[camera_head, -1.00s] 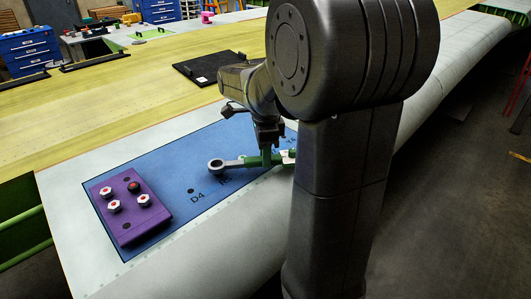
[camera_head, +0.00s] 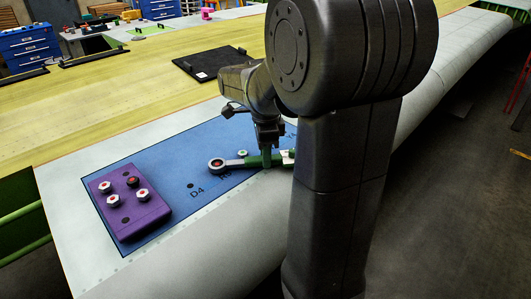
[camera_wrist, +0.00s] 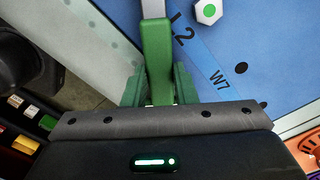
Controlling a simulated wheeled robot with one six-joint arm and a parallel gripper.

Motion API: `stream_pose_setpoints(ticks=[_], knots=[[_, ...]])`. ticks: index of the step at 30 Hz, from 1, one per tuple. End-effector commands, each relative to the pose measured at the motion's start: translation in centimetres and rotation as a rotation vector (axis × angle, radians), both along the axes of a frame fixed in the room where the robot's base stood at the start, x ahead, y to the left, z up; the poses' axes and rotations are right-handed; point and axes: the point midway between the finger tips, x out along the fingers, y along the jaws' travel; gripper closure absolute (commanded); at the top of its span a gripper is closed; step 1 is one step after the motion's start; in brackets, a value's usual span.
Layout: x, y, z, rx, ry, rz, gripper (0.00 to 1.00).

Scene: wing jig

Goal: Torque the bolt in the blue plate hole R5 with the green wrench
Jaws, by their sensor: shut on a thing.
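My gripper (camera_head: 268,158) is shut on the green handle of the wrench (camera_head: 238,163), low over the blue plate (camera_head: 165,180). The wrench lies about level, and its grey ring end points left in the head view. A red-centred bolt (camera_head: 217,164) shows inside the ring, which appears to be around it; whether it is fully seated I cannot tell. The label beside the ring is partly covered by the wrench. In the wrist view the green handle (camera_wrist: 157,60) runs up between my fingers, and the ring end is out of frame.
A bolt with a green centre (camera_head: 242,153) stands in the plate just behind the wrench. A purple block (camera_head: 128,220) with several bolts sits at the plate's left end. Hole D4 (camera_head: 190,186) is empty. My arm hides the plate's right end.

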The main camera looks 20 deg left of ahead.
Motion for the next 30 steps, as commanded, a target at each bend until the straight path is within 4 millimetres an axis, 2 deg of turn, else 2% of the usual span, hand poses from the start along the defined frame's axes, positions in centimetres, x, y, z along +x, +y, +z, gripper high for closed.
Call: stream_pose_setpoints(ticks=[10, 24, 30], knots=[[-1.9, -0.9, -0.1, 0.001, -0.002, -0.164, 1.00], [-2.3, -1.1, -0.2, 0.001, -0.001, -0.203, 1.00], [-3.5, -1.4, -0.3, 0.001, -0.001, -0.292, 1.00]])
